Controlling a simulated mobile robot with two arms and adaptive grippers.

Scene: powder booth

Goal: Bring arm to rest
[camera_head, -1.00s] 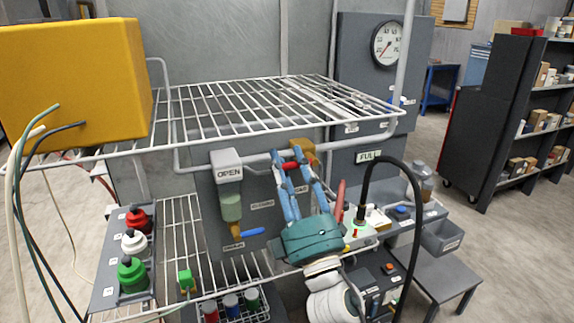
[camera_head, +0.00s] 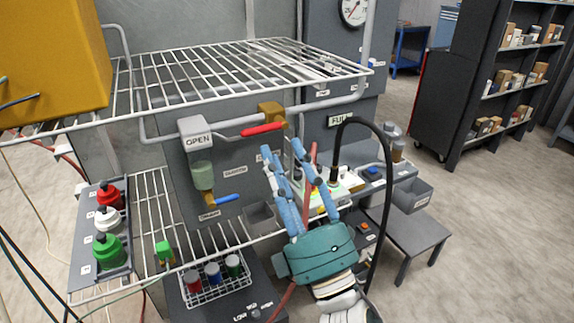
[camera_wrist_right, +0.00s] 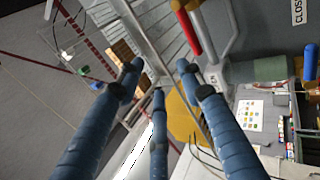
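My right gripper (camera_head: 284,160), teal with blue fingers, is in front of the booth's panel, lower right of the red-handled valve lever (camera_head: 262,130). Its fingers are spread and nothing shows between them; they also show apart in the right wrist view (camera_wrist_right: 158,75). The red handle lies roughly level, clear of the fingers, below an orange valve body (camera_head: 270,112). It also shows in the right wrist view (camera_wrist_right: 188,32). My left gripper is not in view.
A white wire shelf (camera_head: 240,70) stands above the gripper. A black hose (camera_head: 387,180) arches close at its right. A wire basket (camera_head: 215,285) with coloured containers sits below. A button panel (camera_head: 88,240) is at left. Open floor lies at far right.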

